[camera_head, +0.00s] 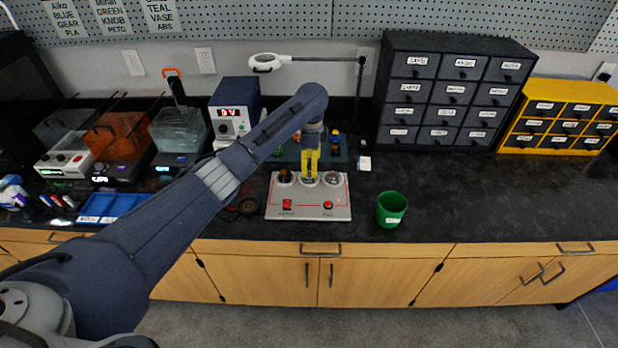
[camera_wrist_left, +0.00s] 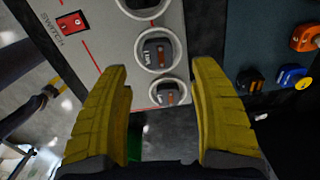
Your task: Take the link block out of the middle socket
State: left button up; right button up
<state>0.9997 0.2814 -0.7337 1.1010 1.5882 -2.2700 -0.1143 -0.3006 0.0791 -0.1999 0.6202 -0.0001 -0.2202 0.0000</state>
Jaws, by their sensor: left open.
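A light grey panel (camera_head: 308,210) on the dark counter has a row of three round sockets. In the left wrist view, the middle socket (camera_wrist_left: 139,50) holds a dark grey block (camera_wrist_left: 158,52) with small lettering, which I take as the link block. My left gripper (camera_wrist_left: 160,68) is open and empty, its yellow fingers on either side of the socket row in that view. In the head view the left gripper (camera_head: 310,170) is above the panel's middle socket and hides most of it. Contact with the block cannot be told. My right gripper is not in view.
Another dark block (camera_wrist_left: 168,94) sits in an end socket. A red switch (camera_head: 287,204) and a red button (camera_head: 327,204) are on the panel's front. A green cup (camera_head: 391,210) stands to the right. A dark tray (camera_wrist_left: 262,45) with coloured parts lies behind. Drawer cabinets (camera_head: 450,95) stand at the back right.

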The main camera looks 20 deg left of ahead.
aim_at(309, 177)
pick_arm(q)
jog(key=shift+s+f, duration=0.1)
jog(key=shift+f, duration=2.45)
jog(key=c, duration=1.1)
